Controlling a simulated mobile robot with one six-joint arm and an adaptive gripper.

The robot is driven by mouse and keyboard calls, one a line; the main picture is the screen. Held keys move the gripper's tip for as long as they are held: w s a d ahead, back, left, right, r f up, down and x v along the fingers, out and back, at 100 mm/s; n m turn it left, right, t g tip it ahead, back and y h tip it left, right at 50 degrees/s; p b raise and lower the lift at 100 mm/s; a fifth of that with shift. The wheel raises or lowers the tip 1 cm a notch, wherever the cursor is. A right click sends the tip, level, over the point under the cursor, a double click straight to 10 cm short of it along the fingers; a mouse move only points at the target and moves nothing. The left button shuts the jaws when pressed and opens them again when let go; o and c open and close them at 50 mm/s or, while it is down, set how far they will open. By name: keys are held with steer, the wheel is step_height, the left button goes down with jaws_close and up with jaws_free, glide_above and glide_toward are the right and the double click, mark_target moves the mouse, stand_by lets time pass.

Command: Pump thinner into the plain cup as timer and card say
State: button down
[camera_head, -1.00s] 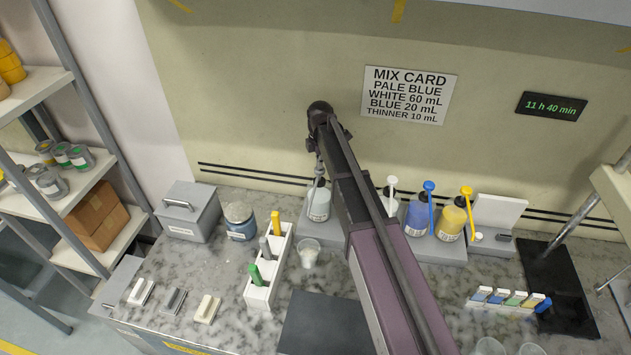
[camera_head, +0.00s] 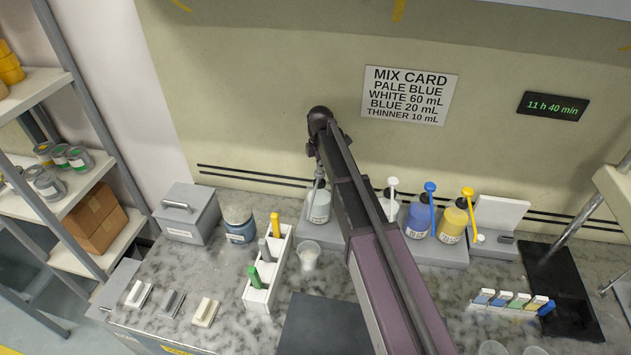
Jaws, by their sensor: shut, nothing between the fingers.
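My gripper (camera_head: 319,173) points down at the top of a clear-grey pump bottle (camera_head: 318,207), left of my arm. It is shut and empty, and its tips are at or just above the pump head; contact is too small to tell. A small translucent cup (camera_head: 309,257) stands on the counter just in front of that bottle; its contents are hard to make out. The mix card (camera_head: 408,95) on the wall reads pale blue, white 60 mL, blue 20 mL, thinner 10 mL. The timer (camera_head: 552,106) shows 11 h 40 min.
White, blue (camera_head: 418,216) and yellow (camera_head: 453,219) pump bottles stand right of my arm, which partly hides the white one. A white rack (camera_head: 258,297) with coloured tools is left of the cup. A grey box (camera_head: 187,212) and a jar (camera_head: 239,223) stand further left.

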steer(key=shift+r+p, duration=0.7)
steer(key=shift+r, duration=0.2)
steer(key=shift+f, duration=0.2)
steer(key=shift+f+b, duration=1.15)
steer(key=shift+b, duration=0.2)
steer(key=shift+r+p, duration=1.35)
step_height(320, 180, up, 7)
steer(key=p, duration=0.7)
steer(key=shift+f, duration=0.1)
